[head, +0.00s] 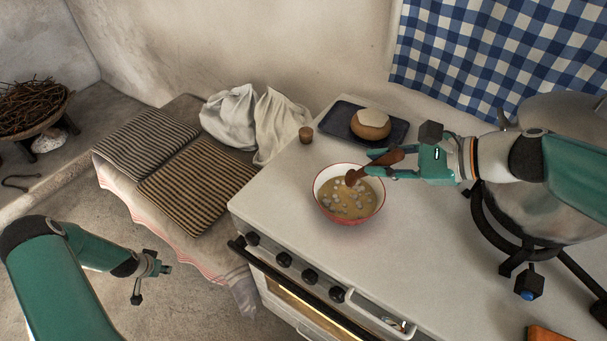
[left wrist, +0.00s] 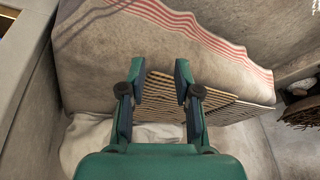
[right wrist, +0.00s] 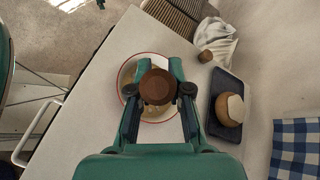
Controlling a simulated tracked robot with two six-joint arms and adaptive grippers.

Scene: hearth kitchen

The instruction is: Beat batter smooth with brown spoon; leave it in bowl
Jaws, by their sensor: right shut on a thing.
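A white bowl with a red rim and red outside (head: 349,214) stands on the stove top. It holds tan batter (head: 345,202) with several pale lumps on it. My right gripper (head: 378,164) is above the bowl's right side, shut on the brown spoon (head: 392,157). The spoon slants down to the left, with its head low over or in the batter; I cannot tell how deep. In the right wrist view the round brown handle end (right wrist: 156,87) hides much of the bowl (right wrist: 128,70). My left gripper (head: 152,281) is empty and open, low beside the stove; its fingers are apart in the left wrist view (left wrist: 158,85).
A dark tray (head: 341,115) with a round brown crock or loaf (head: 371,124) stands behind the bowl. A small brown cup (head: 306,134) is near it. A large metal pot (head: 520,205) stands right. Striped cushions (head: 196,187) lie left. The stove top in front of the bowl is clear.

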